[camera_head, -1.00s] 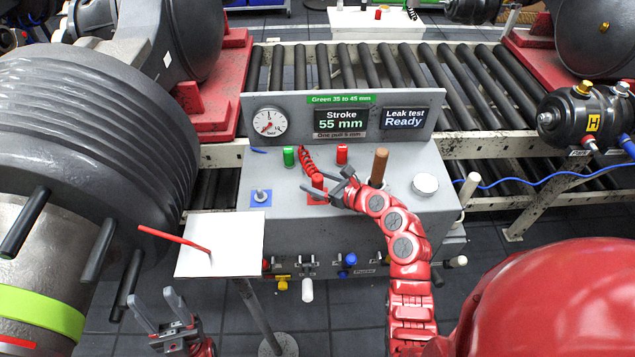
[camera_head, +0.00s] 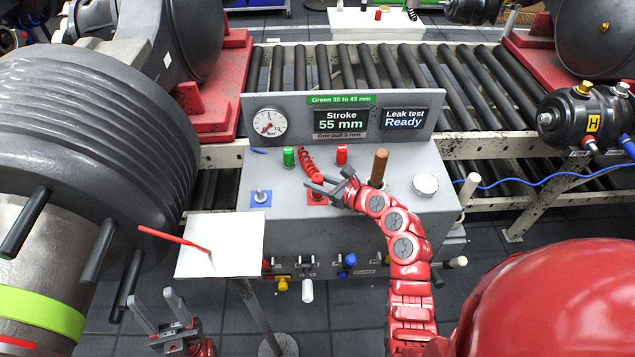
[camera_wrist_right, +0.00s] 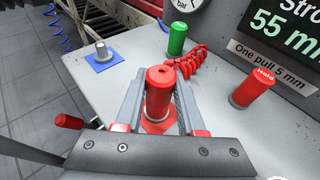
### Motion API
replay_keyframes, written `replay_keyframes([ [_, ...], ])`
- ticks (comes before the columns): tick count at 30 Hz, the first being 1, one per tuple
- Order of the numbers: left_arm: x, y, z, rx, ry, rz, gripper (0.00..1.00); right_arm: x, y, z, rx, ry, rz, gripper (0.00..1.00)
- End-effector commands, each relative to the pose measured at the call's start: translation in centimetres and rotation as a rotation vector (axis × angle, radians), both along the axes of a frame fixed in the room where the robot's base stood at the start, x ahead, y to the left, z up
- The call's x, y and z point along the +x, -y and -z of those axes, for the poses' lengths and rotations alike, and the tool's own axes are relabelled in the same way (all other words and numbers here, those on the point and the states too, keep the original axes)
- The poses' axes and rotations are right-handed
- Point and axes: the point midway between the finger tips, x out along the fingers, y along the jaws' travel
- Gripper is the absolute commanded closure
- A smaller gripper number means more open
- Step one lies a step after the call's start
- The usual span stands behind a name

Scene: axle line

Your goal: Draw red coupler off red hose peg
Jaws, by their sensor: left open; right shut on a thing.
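The red coupler (camera_wrist_right: 159,92) is a red cylinder, upright between the fingers of my right gripper (camera_wrist_right: 155,95) in the right wrist view. In the head view my right gripper (camera_head: 330,188) is shut on the coupler (camera_head: 318,181) over the red square (camera_head: 317,199) on the grey bench. The red coiled hose (camera_head: 306,160) runs behind it. The coupler and fingers hide the red peg, so I cannot tell whether the coupler is clear of it. My left gripper (camera_head: 160,312) is open and empty at the lower left, apart from the bench.
A green cylinder (camera_head: 289,156) and a red cylinder (camera_head: 342,154) stand behind the coupler. A bare peg on a blue square (camera_head: 261,197) is to the left, a brown handle (camera_head: 379,166) to the right. A white board (camera_head: 222,245) holds a red rod.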

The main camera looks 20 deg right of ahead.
Motion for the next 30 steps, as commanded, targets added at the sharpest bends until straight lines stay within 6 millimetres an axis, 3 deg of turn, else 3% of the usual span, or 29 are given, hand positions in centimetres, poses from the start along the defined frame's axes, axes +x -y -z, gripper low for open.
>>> replay_keyframes([
  [9, 0.0, 0.0, 0.2, 0.000, 0.000, 0.000, 0.50, 0.0, 0.1, -3.6, 0.001, 0.006, 0.002, 1.00],
  [24, 0.0, 0.0, 2.1, 0.000, 0.000, 0.000, 0.50, -10.8, 6.3, -4.4, 0.003, 0.004, 0.010, 1.00],
  [30, 0.0, 0.0, 2.3, 0.000, 0.000, 0.000, 0.50, -13.2, 7.5, -4.9, -0.001, 0.004, 0.004, 1.00],
])
